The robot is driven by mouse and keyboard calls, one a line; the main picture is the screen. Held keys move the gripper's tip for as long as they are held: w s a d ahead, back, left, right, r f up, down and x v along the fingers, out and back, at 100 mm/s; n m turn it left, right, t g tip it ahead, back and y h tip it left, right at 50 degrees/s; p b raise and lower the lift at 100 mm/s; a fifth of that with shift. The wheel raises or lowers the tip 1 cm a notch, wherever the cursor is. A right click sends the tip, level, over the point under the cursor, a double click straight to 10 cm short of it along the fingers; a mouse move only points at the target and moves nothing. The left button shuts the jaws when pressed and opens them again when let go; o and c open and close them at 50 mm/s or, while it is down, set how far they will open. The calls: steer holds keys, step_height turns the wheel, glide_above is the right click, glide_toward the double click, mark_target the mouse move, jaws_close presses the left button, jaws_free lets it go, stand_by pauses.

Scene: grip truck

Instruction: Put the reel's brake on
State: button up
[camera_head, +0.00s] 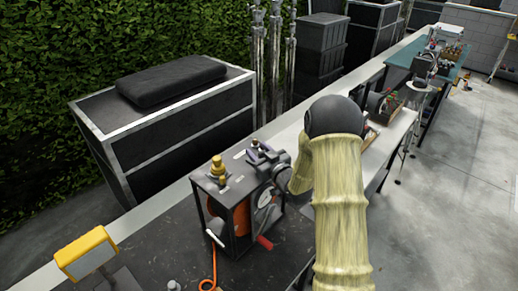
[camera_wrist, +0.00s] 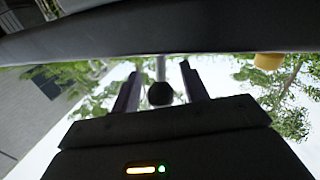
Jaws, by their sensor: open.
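The reel (camera_head: 238,208) is a dark box frame with orange cable inside, standing on the dark bench top. A red handle (camera_head: 265,242) sticks out low at its right front, and a pale lever (camera_head: 215,238) at its left front. My gripper is at the reel's upper right side, partly hidden by my pale-sleeved arm in the head view. In the wrist view my gripper (camera_wrist: 160,86) is open. A black ball knob (camera_wrist: 160,94) on a metal rod shows between its fingers; contact cannot be told. I cannot tell for sure which part is the brake.
Yellow fittings (camera_head: 217,167) stand on top of the reel frame. A yellow-framed lamp (camera_head: 87,253) stands at the front left. A black case (camera_head: 165,125) is behind the bench. Boxes (camera_head: 388,107) lie further along, right of my arm.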

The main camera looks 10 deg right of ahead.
jaws_close()
